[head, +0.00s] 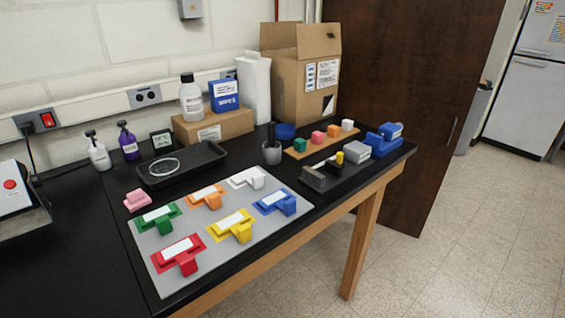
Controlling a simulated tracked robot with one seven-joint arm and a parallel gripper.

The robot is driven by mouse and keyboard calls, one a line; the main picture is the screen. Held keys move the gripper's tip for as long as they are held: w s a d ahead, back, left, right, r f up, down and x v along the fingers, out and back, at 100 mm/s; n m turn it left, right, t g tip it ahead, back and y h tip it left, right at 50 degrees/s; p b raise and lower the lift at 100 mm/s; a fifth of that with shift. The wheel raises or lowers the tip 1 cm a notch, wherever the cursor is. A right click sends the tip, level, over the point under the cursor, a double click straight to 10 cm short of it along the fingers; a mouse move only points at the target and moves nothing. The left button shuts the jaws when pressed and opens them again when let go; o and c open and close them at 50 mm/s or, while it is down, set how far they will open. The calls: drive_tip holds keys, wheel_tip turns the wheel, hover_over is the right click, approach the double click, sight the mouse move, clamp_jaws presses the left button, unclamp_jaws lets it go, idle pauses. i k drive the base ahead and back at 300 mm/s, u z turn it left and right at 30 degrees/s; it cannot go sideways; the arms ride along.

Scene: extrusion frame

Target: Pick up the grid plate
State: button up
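No thing with a clear grid pattern shows, so I cannot tell which one is the grid plate. A flat light grey plate (210,262) lies on the black bench. On it sit several coloured blocks with white tops: green (158,219), orange (206,196), white (247,178), blue (275,203), yellow (231,227) and red (178,256). A black tray (205,152) behind the plate holds a round clear dish (164,166). My gripper is not in view.
A pink block (137,201) lies left of the plate. Bottles (98,153), a cardboard box (290,85) and a low carton (213,127) stand at the back. A wooden strip (318,145) with coloured cubes and a dark holder (335,175) are at right.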

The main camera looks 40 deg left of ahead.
sight(253, 177)
drive_tip(key=u, duration=0.4)
drive_tip(key=i, duration=0.95)
drive_tip(key=u, duration=0.85)
drive_tip(key=i, duration=0.3)
drive_tip(key=u, duration=0.2)
drive_tip(key=k, duration=0.95)
drive_tip(key=u, duration=0.15)
drive_tip(key=i, duration=0.95)
drive_tip(key=z, duration=0.05)
